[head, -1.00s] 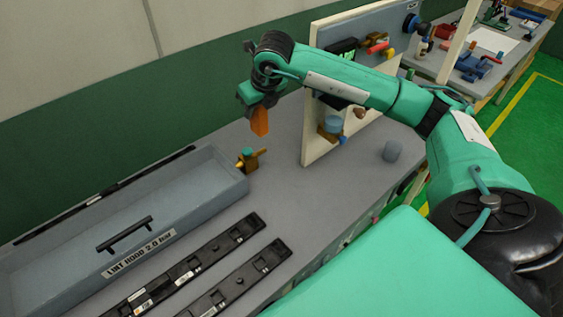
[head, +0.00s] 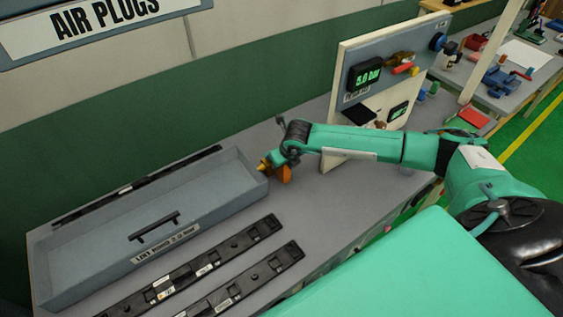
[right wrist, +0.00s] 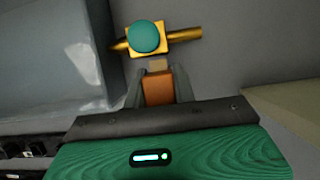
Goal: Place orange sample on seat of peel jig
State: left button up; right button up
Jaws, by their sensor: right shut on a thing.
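The orange sample (right wrist: 158,88) is held between the two grey fingers of my right gripper (right wrist: 157,92) in the right wrist view. In the head view the gripper (head: 283,166) is low over the bench, with the orange sample (head: 284,175) partly hidden under it. A small tan piece (right wrist: 158,64) shows just past the sample. Beyond it is a brass block (right wrist: 140,49) with a side rod and a round teal knob (right wrist: 146,36). In the head view its brass end (head: 263,166) shows beside the gripper. I cannot tell whether this is the peel jig. My left gripper is out of view.
A long grey hood box (head: 110,261) lies left of the gripper, close to it. Black rails (head: 215,261) lie in front. An upright panel (head: 345,115) with a pressure display (head: 372,73) stands to the right. The grey bench (head: 312,207) is clear in front of the gripper.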

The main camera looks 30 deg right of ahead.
jog(key=shift+f, duration=0.8)
jog(key=shift+f, duration=0.15)
jog(key=o, duration=1)
jog(key=shift+c, duration=0.2)
